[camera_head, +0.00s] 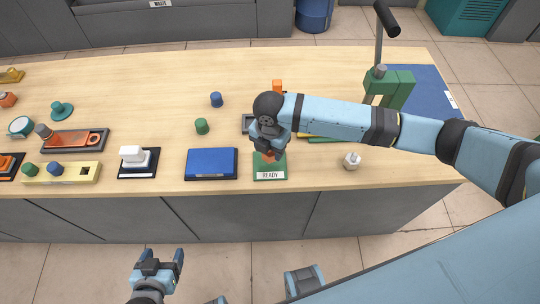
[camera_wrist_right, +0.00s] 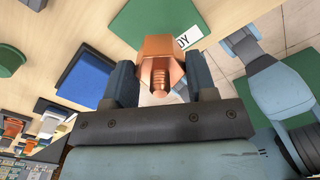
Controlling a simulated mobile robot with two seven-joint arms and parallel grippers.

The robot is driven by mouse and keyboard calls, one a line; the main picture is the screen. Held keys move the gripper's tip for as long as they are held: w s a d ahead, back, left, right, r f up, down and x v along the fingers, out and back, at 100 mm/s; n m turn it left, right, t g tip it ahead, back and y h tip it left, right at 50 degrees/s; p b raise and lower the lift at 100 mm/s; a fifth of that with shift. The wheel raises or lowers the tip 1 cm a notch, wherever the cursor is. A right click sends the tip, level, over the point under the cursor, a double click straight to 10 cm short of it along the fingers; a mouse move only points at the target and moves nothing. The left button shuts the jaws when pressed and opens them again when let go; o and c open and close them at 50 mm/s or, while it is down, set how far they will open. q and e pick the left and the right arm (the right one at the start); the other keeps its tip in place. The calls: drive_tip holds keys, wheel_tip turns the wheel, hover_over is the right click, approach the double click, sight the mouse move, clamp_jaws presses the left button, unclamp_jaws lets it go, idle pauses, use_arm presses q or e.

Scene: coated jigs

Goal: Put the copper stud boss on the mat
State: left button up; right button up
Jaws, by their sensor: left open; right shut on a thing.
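The copper stud boss (camera_wrist_right: 158,50) is between the fingers of my right gripper (camera_wrist_right: 160,68), which is shut on it, with its threaded stud towards the wrist camera. In the head view my right gripper (camera_head: 269,147) is over the green mat labelled READY (camera_head: 270,167) near the table's front edge, and the boss shows only as a bit of copper below it. The mat (camera_wrist_right: 140,18) also shows beyond the boss in the wrist view; I cannot tell whether they touch. My left gripper (camera_head: 157,254) is open and empty in front of the table.
A blue box (camera_head: 211,163) lies left of the mat, and a white block on a dark tray (camera_head: 137,162) is further left. A pale knob-like part (camera_head: 352,161) stands to the right. Green and blue cylinders (camera_head: 202,126) stand behind. A green stand (camera_head: 388,88) is at the back right.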

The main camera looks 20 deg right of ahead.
sight(270, 157)
drive_tip(key=shift+f, duration=2.25)
drive_tip(key=o, duration=1)
drive_tip(key=shift+f, duration=0.1)
